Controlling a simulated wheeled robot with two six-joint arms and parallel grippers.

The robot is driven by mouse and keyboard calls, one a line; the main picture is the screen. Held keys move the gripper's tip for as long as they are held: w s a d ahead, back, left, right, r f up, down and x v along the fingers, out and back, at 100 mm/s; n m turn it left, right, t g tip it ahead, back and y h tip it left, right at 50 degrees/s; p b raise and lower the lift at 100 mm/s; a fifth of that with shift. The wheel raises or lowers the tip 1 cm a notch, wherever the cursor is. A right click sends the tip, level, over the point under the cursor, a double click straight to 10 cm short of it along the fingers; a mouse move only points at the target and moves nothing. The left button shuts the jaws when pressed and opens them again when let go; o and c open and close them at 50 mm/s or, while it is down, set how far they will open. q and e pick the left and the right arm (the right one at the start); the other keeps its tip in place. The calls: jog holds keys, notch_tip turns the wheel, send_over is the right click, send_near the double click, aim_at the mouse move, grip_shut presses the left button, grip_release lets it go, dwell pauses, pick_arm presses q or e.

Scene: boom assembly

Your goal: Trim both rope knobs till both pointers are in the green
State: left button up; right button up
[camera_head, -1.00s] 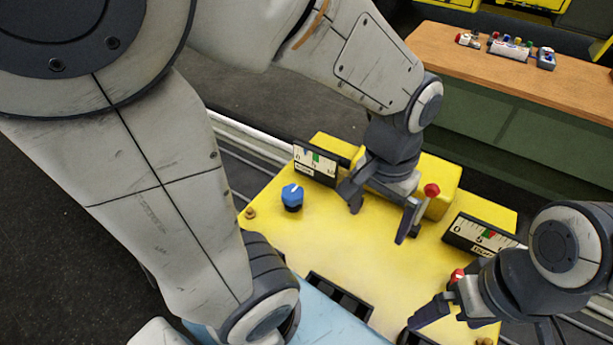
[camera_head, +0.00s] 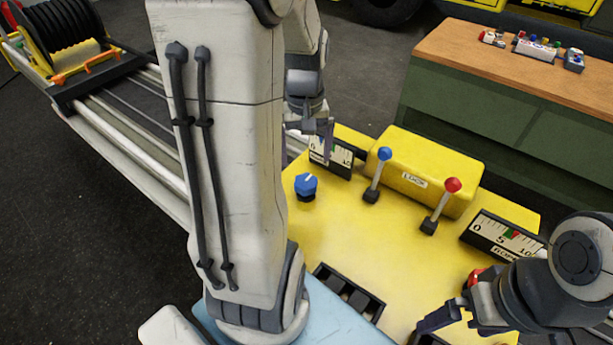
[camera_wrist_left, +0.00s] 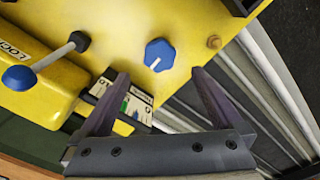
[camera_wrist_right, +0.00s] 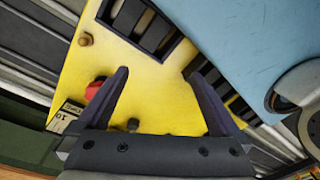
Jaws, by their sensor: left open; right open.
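The blue knob (camera_head: 306,186), with a white line on top, stands on the yellow panel (camera_head: 400,255); it also shows in the left wrist view (camera_wrist_left: 160,55). My open left gripper (camera_head: 322,150) is above and beyond it, in front of the left gauge (camera_head: 340,158), which it partly hides. The red knob (camera_wrist_right: 95,88) is mostly hidden by my right arm in the head view (camera_head: 473,277). My open right gripper (camera_wrist_right: 158,76) is beside it, empty. The right gauge (camera_head: 495,233) shows green and red marks near 5.
A blue-topped lever (camera_head: 378,174) and a red-topped lever (camera_head: 441,203) stand before a yellow box marked LOCK (camera_head: 425,172). Black slots (camera_head: 348,292) lie at the panel's near edge. A green bench (camera_head: 500,115) stands behind; a cable reel (camera_head: 65,35) is far left.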

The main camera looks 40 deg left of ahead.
aim_at(306, 181)
pick_arm(q)
notch_tip(306, 181, down, 8)
jog(key=shift+c, duration=0.3)
jog(key=c, duration=1.3)
jog(key=shift+o, duration=0.2)
jog(key=shift+m, duration=0.4)
jog(key=m+p, duration=0.1)
jog(key=m, duration=0.1)
jog(key=shift+r+m, duration=0.1)
jog(key=shift+m, duration=0.3)
jog(key=m+p, duration=0.1)
jog(key=m, duration=0.3)
jog(key=shift+m, duration=0.3)
jog(key=m+p, duration=0.1)
jog(key=m, duration=0.2)
jog(key=shift+m, duration=0.3)
jog(key=shift+m+p, duration=0.3)
jog(key=shift+m, duration=1.6)
